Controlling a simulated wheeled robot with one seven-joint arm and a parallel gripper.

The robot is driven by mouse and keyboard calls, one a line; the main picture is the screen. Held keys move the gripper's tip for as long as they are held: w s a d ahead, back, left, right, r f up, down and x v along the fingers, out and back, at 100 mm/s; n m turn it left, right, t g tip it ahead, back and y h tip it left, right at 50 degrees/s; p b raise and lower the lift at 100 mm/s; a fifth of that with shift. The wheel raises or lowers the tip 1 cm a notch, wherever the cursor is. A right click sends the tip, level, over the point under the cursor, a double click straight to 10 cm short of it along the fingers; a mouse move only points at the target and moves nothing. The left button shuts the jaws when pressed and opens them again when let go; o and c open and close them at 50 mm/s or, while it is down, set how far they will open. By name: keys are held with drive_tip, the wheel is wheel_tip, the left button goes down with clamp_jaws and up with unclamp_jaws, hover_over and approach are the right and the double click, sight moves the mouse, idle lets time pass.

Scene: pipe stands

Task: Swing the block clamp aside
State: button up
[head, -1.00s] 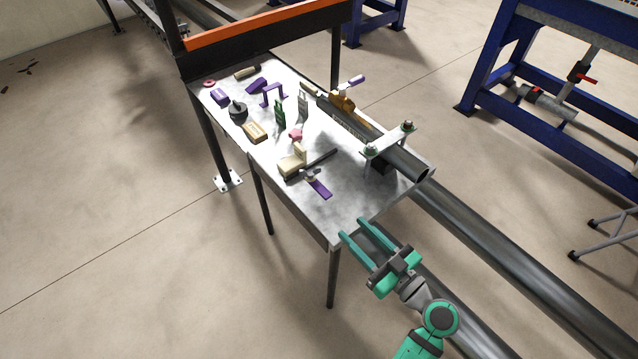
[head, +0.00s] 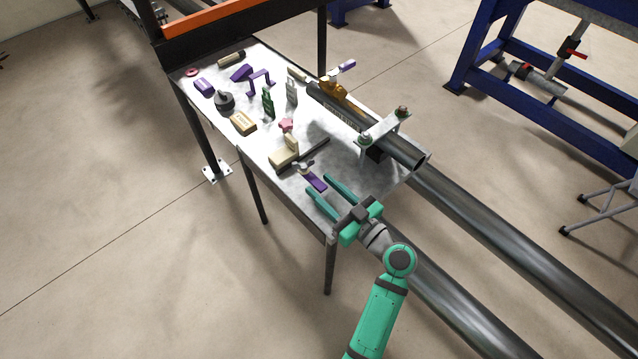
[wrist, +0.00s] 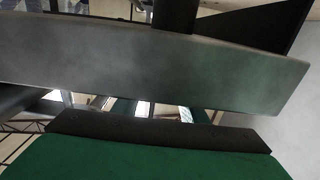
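The block clamp shows in the head view as a beige block (head: 284,158) with a dark bar beside it, a grey knob and a purple handle (head: 316,183) near the table's front edge. My gripper (head: 318,184) is open, with its two teal fingers apart and reaching over the table's front corner. In the head view the purple handle's end appears between or just beyond the fingertips. I cannot tell whether they touch or how high the fingers are. The wrist view shows a broad grey surface and a green part of mine, but not the clamp clearly.
The metal table (head: 290,208) holds a dark pipe (head: 345,118) under a bolted bracket (head: 383,128) on its right. A pink star knob (head: 286,125), a labelled tan block (head: 243,123), a green bottle-like piece (head: 268,103) and purple parts lie farther back. Long pipes (head: 500,255) run toward the lower right.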

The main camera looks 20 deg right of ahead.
sight(312, 178)
drive_tip(key=shift+x, duration=1.1)
